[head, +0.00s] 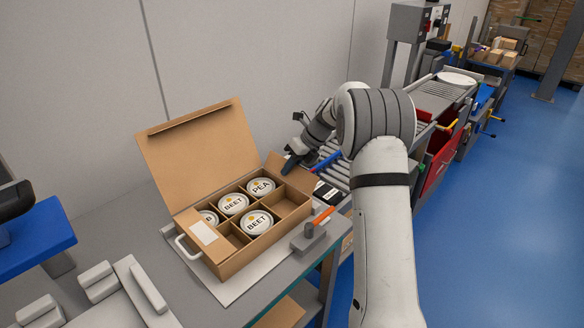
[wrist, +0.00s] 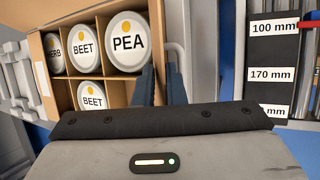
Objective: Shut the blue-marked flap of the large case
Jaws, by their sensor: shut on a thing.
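The large case is an open cardboard box (head: 228,268) on the grey bench, with its tall lid (head: 200,150) standing up at the back. A small end flap (head: 292,174) stands up at its far right end. I cannot make out a blue mark on it. My gripper (head: 288,163) is at this flap; in the wrist view its two dark blue fingers (wrist: 160,85) close on a thin cardboard edge (wrist: 157,40). The case holds several round tins, among them a PEA tin (head: 261,187) and a BEET tin (head: 257,222). Some compartments are empty.
An orange-handled tool (head: 317,225) lies by the case's right corner. A white handle (head: 188,248) is on its near left end. A roller conveyor (head: 430,95) runs behind my arm. A length-marked board (wrist: 275,75) is right of my fingers. The blue floor at right is clear.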

